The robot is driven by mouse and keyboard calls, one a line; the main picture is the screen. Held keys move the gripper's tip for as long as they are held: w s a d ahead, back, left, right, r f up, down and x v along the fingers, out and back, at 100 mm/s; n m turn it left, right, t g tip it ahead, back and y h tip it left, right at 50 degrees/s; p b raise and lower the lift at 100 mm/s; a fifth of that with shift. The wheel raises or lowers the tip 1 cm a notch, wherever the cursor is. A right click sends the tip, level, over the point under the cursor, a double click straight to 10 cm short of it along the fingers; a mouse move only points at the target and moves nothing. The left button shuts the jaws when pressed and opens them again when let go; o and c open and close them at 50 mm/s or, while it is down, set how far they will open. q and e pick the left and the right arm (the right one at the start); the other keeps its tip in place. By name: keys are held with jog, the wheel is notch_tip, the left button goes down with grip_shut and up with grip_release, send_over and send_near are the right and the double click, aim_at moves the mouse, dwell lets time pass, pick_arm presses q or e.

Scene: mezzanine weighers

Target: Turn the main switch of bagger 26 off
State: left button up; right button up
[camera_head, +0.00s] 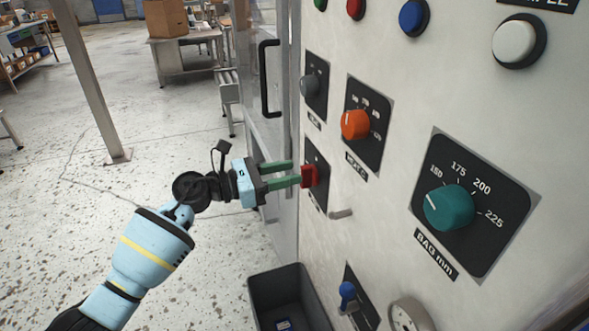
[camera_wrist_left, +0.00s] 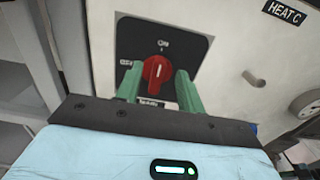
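The red main switch (camera_head: 309,176) is a knob on a dark plate on the machine's pale front panel. In the left wrist view the red knob (camera_wrist_left: 157,73) stands upright, its white mark toward the ON label at the top; another label, probably OFF, is at the plate's left. My left gripper (camera_head: 296,177) points at the knob from the left. Whether the fingertips overlap the knob in depth is hard to tell. My right gripper is not in view.
Near the switch are an orange heat knob (camera_head: 355,124), a grey knob (camera_head: 308,84), a teal bag knob (camera_head: 449,208) and a metal lever (camera_head: 341,213). Below are a blue toggle (camera_head: 347,290) and a dark bin (camera_head: 262,290). A black door handle (camera_head: 265,78) stands behind.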

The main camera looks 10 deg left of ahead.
aim_at(308, 177)
pick_arm(q)
jog(key=shift+x, duration=1.2)
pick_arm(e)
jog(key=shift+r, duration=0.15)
pick_arm(q)
grip_shut()
